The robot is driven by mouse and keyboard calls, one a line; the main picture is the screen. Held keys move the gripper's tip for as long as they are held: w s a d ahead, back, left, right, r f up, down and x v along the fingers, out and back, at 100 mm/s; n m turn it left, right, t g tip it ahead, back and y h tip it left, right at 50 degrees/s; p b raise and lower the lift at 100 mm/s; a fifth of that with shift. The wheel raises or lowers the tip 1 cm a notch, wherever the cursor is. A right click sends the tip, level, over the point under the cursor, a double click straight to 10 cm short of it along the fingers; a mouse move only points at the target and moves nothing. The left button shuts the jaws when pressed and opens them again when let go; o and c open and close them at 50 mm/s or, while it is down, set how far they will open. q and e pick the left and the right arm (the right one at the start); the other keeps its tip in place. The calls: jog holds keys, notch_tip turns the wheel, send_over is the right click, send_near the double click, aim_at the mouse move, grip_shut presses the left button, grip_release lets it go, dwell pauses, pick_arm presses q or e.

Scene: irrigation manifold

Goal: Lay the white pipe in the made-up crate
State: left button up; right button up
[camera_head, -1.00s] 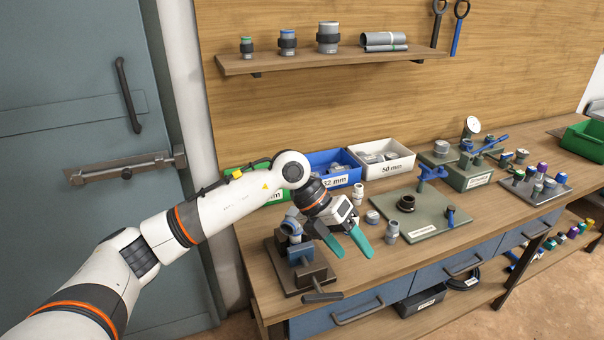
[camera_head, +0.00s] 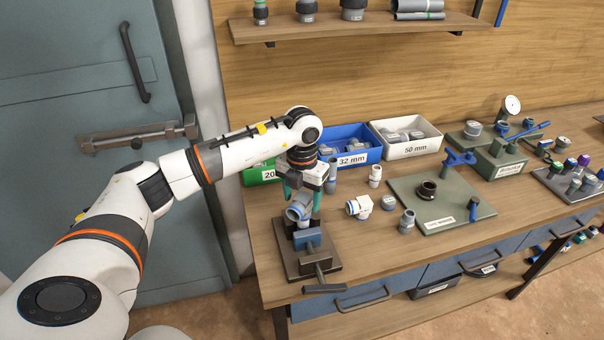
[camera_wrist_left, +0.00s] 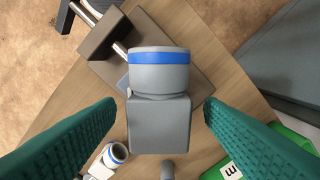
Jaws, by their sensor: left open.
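My left gripper (camera_head: 303,199) has open green fingers and points down over the vise (camera_head: 306,250). A grey fitting with a blue ring (camera_head: 299,209) sits at the vise between the fingers; in the left wrist view the same fitting (camera_wrist_left: 159,90) has a visible gap on each side. I cannot make out a plain white pipe for certain. A whitish fitting with blue rings (camera_head: 359,207) lies right of the vise, and a small whitish fitting (camera_head: 375,176) stands behind it. I cannot identify a made-up crate. My right gripper is not in view.
Behind stand a green bin (camera_head: 261,174), a blue 32 mm bin (camera_head: 372,135) and a white 50 mm bin (camera_head: 436,136). A green-grey plate (camera_head: 455,208) with a black ring lies to the right. A grey fitting (camera_head: 407,222) stands near it. A wall shelf (camera_head: 365,27) hangs above.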

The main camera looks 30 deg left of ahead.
aim_at(302, 197)
pick_arm(q)
notch_tip(302, 197, down, 2)
jog(key=shift+f, duration=0.15)
jog(key=shift+f+p, duration=0.35)
jog(key=shift+f, duration=0.25)
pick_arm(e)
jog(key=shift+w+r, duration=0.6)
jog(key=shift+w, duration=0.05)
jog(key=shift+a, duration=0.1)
pick_arm(q)
jog(key=shift+c, duration=0.7)
jog(key=c, duration=1)
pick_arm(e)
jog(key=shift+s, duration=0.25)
pick_arm(q)
jog(key=shift+r, duration=0.2)
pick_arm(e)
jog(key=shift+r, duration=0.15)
